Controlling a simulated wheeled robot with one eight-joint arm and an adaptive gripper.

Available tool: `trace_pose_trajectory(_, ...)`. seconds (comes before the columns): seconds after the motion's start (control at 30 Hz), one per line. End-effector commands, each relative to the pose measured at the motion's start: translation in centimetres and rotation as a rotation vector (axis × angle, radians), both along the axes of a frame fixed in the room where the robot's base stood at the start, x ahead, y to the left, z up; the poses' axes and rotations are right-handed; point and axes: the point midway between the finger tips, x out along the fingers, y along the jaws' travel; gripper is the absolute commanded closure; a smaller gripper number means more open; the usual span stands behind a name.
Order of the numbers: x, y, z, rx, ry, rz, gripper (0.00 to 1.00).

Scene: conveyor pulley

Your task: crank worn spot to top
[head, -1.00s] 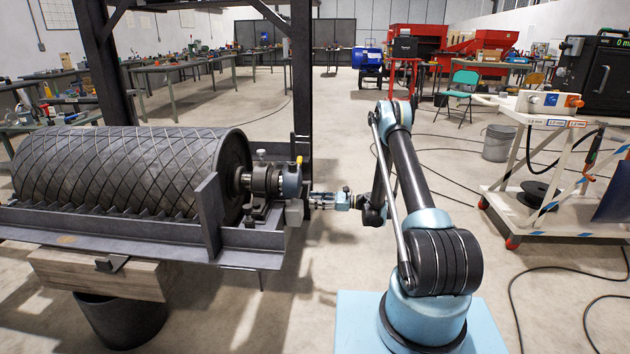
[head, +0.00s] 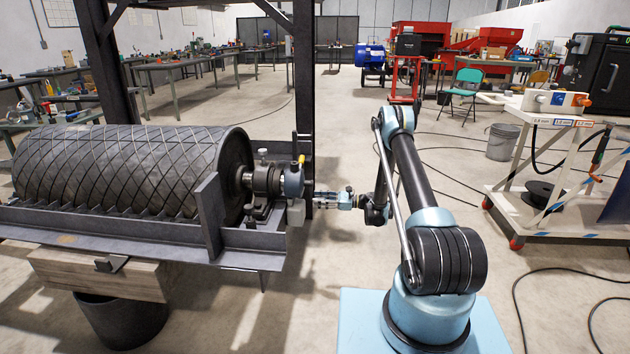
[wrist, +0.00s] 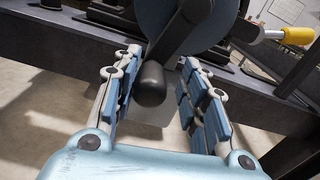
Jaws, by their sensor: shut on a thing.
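The pulley drum (head: 130,170), dark with criss-cross grooves, lies on its side in a steel frame at the left of the head view. I cannot pick out a worn spot on its visible face. Its shaft runs right through a bearing (head: 268,180) to a round hub (head: 293,181), which shows large in the wrist view (wrist: 185,20). A crank arm (wrist: 190,22) ends in a black crank handle (wrist: 151,84). My gripper (head: 322,200) is at this end of the shaft. In the wrist view its fingers (wrist: 155,90) are on either side of the handle, closed on it.
A yellow-tipped lever (wrist: 297,36) sticks out right of the hub. The frame's steel beam (wrist: 265,105) runs close behind my fingers. A wooden block (head: 95,275) and a dark bucket (head: 120,318) are under the frame.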

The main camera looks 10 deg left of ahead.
Motion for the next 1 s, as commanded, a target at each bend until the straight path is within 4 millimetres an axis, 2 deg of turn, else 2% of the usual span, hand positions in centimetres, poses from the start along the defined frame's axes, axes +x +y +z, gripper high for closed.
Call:
trace_pose_trajectory(0.43,-0.1,-0.1,0.0,0.0,0.0,0.002,0.56)
trace_pose_trajectory(1.0,-0.1,-3.7,0.0,-0.001,-0.001,0.003,0.56)
